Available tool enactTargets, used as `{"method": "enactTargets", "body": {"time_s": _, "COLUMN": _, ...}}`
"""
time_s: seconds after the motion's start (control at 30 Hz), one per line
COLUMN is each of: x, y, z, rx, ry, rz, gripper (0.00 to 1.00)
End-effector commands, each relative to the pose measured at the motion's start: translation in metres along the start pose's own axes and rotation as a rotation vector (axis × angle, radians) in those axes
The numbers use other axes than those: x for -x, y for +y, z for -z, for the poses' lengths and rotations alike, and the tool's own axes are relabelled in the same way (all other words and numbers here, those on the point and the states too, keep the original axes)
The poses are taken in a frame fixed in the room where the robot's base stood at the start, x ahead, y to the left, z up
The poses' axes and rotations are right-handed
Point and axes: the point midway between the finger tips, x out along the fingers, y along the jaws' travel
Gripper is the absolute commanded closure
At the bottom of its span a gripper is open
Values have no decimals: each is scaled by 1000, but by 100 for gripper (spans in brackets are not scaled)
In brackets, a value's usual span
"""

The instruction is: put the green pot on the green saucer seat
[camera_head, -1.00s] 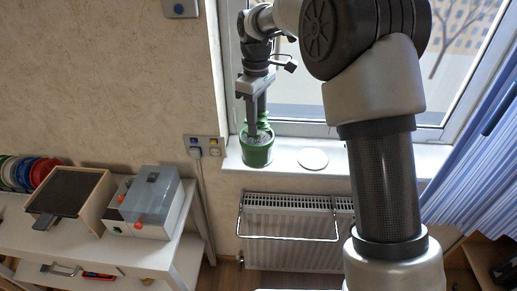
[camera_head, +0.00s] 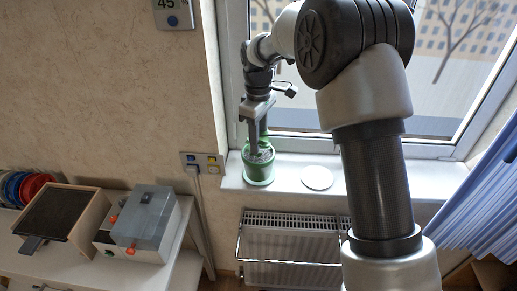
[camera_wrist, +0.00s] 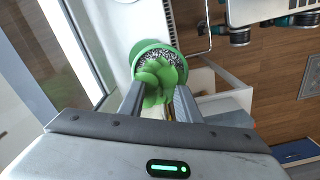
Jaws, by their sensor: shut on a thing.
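The green pot (camera_head: 259,168) holds dark soil and a green plant, and it stands upright at the left end of the white window sill. In the wrist view the pot (camera_wrist: 143,50) shows with the plant's leaves (camera_wrist: 160,76) between my fingers. My gripper (camera_head: 254,150) reaches down from above and is shut on the pot; in the wrist view my gripper (camera_wrist: 158,103) hides its near side. A paler green edge shows around the pot's base; I cannot tell if this is the green saucer seat or whether the pot touches it.
A white round disc (camera_head: 317,178) lies on the sill right of the pot. A radiator (camera_head: 290,248) with a rail is below. A socket plate (camera_head: 203,163) is on the wall to the left. A bench with boxes (camera_head: 145,225) stands lower left, and a blue curtain (camera_head: 480,215) hangs right.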

Motion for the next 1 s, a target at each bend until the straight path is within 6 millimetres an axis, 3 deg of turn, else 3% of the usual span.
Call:
{"method": "enactTargets", "body": {"time_s": 0.2, "x": -30, "y": 0, "z": 0, "rx": 0, "ry": 1, "rz": 0, "gripper": 100}}
{"method": "enactTargets", "body": {"time_s": 0.63, "x": -38, "y": 0, "z": 0, "rx": 0, "ry": 1, "rz": -1, "gripper": 100}}
{"method": "enactTargets", "body": {"time_s": 0.67, "x": -39, "y": 0, "z": 0, "rx": 0, "ry": 0, "rz": 1, "gripper": 68}}
{"method": "enactTargets", "body": {"time_s": 0.77, "x": -38, "y": 0, "z": 0, "rx": 0, "ry": 0, "rz": 1, "gripper": 51}}
{"method": "enactTargets", "body": {"time_s": 1.0, "x": -38, "y": 0, "z": 0, "rx": 0, "ry": 0, "rz": 1, "gripper": 51}}
